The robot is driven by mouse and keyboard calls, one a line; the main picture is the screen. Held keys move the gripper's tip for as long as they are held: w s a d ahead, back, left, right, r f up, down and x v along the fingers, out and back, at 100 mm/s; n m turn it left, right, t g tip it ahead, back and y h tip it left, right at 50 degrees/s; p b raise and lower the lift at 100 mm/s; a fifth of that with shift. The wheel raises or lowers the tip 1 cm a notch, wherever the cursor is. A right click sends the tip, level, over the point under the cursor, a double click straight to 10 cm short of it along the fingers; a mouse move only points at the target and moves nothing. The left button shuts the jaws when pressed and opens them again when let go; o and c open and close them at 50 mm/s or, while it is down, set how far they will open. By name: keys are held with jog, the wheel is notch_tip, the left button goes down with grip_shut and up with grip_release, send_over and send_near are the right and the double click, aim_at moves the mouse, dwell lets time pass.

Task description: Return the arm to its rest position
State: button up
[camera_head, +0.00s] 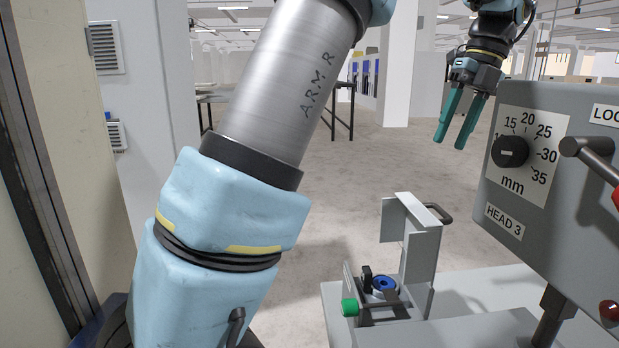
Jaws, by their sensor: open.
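My gripper (461,118) is at the upper right, with two teal fingers pointing down and a little left. The fingers stand apart with a gap between them, and nothing is held. It hangs in the air, left of the grey control box and above and behind the metal bracket. My arm (275,90), a grey metal link marked ARM R with light blue joints, crosses the left and middle of the view. The stretch between this link and the gripper is out of the picture.
A grey control box (540,228) labelled HEAD 3, with a black dial (510,151) and a lever (590,155), stands at the right. A metal bracket (414,240) with a green knob (350,307) and blue bobbin (384,283) sits on the grey table (480,325). Open floor lies behind.

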jog(key=w+a+f+n+h, duration=0.1)
jog(key=w+a+f+n, duration=0.1)
jog(key=a+f+n, duration=0.6)
jog(key=w+a+f+n+h, duration=0.1)
jog(key=w+a+f+n, duration=0.1)
jog(key=a+f+n, duration=0.55)
jog(key=s+a+f+n+t, duration=0.1)
jog(key=s+a+f+n, duration=0.2)
jog(key=a+n, duration=0.5)
jog(key=s+a+f+n+h, duration=0.1)
jog(key=s+a+f+n, duration=0.3)
jog(key=a+n, duration=0.5)
jog(key=shift+s+a+f+n+t, duration=0.3)
jog(key=shift+s+n+t, duration=0.1)
jog(key=shift+s+n, duration=0.4)
jog(key=shift+s, duration=0.1)
